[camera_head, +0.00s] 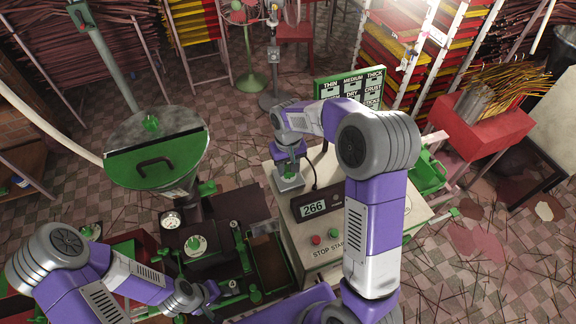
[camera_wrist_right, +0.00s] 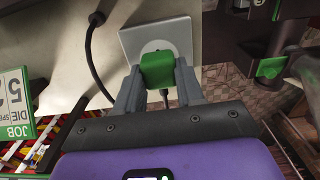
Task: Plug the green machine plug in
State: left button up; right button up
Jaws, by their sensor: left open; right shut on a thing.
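The green plug (camera_wrist_right: 157,70) is between the two grey fingers of my right gripper (camera_wrist_right: 157,88), which is shut on it. In the right wrist view the plug lies in front of a grey square socket plate (camera_wrist_right: 131,38) with a pale round face. In the head view my right gripper (camera_head: 289,158) is directly above this plate (camera_head: 290,184) on the cream machine's top. The plug hides the socket holes, so I cannot tell if its pins are in. My left gripper (camera_head: 208,293) is open and low at the left, over the green-and-black machine, apart from the plug.
A black cable (camera_wrist_right: 93,62) curves beside the plate. The cream cabinet carries a display reading 266 (camera_head: 314,208) and start and stop buttons (camera_head: 325,237). A green-lidded hopper (camera_head: 158,150) stands left. A green sign board (camera_head: 349,85) rises behind.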

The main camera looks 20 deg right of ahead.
jog(key=shift+f+b, duration=0.45)
jog(key=shift+f, duration=0.2)
dwell(0.3)
jog(key=o, duration=1.1)
jog(key=shift+c, duration=0.2)
jog(key=shift+r, duration=0.15)
notch_tip(320, 180, up, 7)
jog(key=shift+r, duration=0.2)
